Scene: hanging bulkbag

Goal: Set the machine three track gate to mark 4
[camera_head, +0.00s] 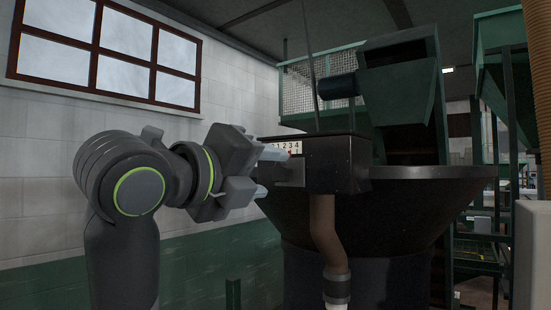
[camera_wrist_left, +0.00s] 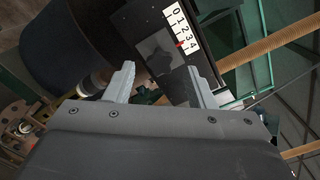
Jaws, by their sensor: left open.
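The machine is a dark box (camera_head: 335,162) on a large dark hopper (camera_head: 420,185). A white scale plate (camera_head: 283,147) with numbers up to 4 is on its face, and it also shows in the left wrist view (camera_wrist_left: 181,29). A small red pointer (camera_wrist_left: 180,44) sits by the 3 and 4 end; its exact mark is too small to tell. A grey gate plate with a dark knob (camera_wrist_left: 160,57) lies below the scale. My left gripper (camera_head: 270,172) is open, its fingers in front of the box's left end, either side of the knob in the wrist view. Contact cannot be told.
A brown hose (camera_head: 327,235) hangs below the box. A thin rod (camera_head: 311,70) rises above it. A green frame with mesh (camera_head: 310,88) stands behind. A white and green wall with a window (camera_head: 110,50) is at the left.

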